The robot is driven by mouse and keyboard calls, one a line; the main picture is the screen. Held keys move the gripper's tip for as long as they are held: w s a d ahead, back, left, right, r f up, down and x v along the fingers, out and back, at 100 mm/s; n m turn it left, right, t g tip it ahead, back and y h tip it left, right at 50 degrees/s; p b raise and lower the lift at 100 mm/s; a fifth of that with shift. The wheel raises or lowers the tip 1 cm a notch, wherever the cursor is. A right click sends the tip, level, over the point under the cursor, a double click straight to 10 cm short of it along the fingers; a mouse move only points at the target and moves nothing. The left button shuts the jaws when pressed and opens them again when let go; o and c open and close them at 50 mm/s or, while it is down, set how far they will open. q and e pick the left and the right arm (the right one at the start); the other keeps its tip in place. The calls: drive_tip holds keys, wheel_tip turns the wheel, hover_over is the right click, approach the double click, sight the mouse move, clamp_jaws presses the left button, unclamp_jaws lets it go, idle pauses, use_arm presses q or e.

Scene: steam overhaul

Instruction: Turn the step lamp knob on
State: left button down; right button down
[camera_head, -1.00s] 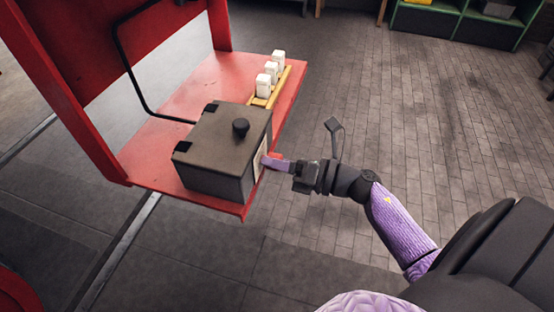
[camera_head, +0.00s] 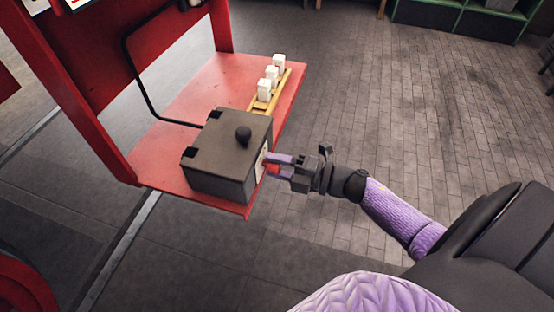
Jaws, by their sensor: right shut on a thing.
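A dark grey box (camera_head: 222,152) with a round black knob (camera_head: 244,135) on its lid sits on a red shelf. A pale plate (camera_head: 262,160) shows on the box's right side, partly hidden by my gripper. A small red knob (camera_head: 273,169) stands out at this side. My right gripper (camera_head: 270,166) comes in from the right, its two purple fingers one above the other, shut on the red knob. The fingers hide part of the knob, and I cannot read its setting. My left gripper is not in view.
The red shelf (camera_head: 185,100) also carries a yellow rack (camera_head: 279,91) with three white pieces (camera_head: 264,89) behind the box. A black pipe (camera_head: 142,85) runs down to the box. Open tiled floor (camera_head: 420,130) lies to the right.

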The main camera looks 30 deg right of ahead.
drive_tip(key=shift+m+p, duration=0.6)
drive_tip(key=shift+m, duration=1.2)
drive_tip(key=shift+c, duration=1.1)
unclamp_jaws()
drive_tip(key=shift+d, duration=0.1)
drive_tip(key=v, duration=0.9)
drive_tip(key=shift+s+d+b, duration=0.25)
drive_tip(key=shift+s+b, duration=0.05)
